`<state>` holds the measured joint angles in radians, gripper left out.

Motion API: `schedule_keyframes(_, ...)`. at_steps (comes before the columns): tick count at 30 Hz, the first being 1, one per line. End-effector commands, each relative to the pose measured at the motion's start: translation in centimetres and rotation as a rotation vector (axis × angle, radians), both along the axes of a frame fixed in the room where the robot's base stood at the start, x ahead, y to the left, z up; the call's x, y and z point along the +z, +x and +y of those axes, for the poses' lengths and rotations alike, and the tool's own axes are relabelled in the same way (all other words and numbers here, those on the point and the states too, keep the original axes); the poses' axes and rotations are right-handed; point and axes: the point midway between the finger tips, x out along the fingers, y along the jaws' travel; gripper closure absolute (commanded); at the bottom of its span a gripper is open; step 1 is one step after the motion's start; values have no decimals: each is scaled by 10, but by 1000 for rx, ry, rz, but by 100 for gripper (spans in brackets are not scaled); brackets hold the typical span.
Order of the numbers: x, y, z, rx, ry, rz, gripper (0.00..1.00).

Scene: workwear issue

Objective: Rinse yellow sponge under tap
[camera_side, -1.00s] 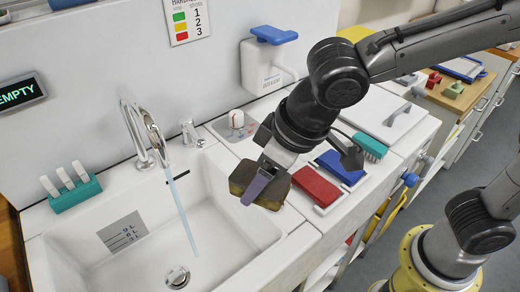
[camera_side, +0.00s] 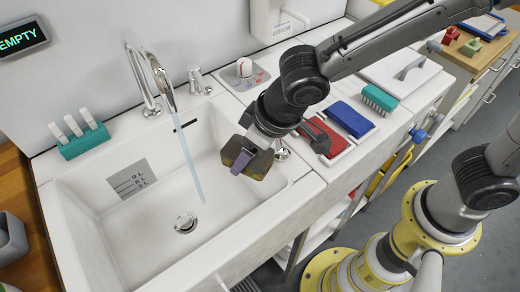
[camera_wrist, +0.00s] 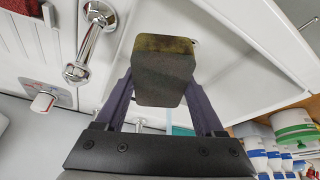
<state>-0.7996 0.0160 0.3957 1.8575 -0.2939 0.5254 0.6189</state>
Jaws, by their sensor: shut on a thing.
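The yellow sponge (camera_side: 260,165) looks dark grey-brown, with dull yellow along one edge in the wrist view (camera_wrist: 165,43). My gripper (camera_side: 243,160) is shut on it, its purple fingers on either side. The sponge is held up at the right side of the white sink basin (camera_side: 85,225), apart from the water. The chrome tap (camera_side: 162,78) at the back of the sink runs a thin pale-blue stream (camera_side: 191,160) to the left of the sponge. The stream falls towards the drain (camera_side: 186,222).
The basin's middle and left are clear.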

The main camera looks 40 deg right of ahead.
Motion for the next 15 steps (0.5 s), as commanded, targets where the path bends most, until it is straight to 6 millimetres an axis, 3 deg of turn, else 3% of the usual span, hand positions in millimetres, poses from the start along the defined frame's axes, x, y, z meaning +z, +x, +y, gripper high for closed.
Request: schedule_keyframes(15, -9, 36, 30, -1, 0, 1, 100)
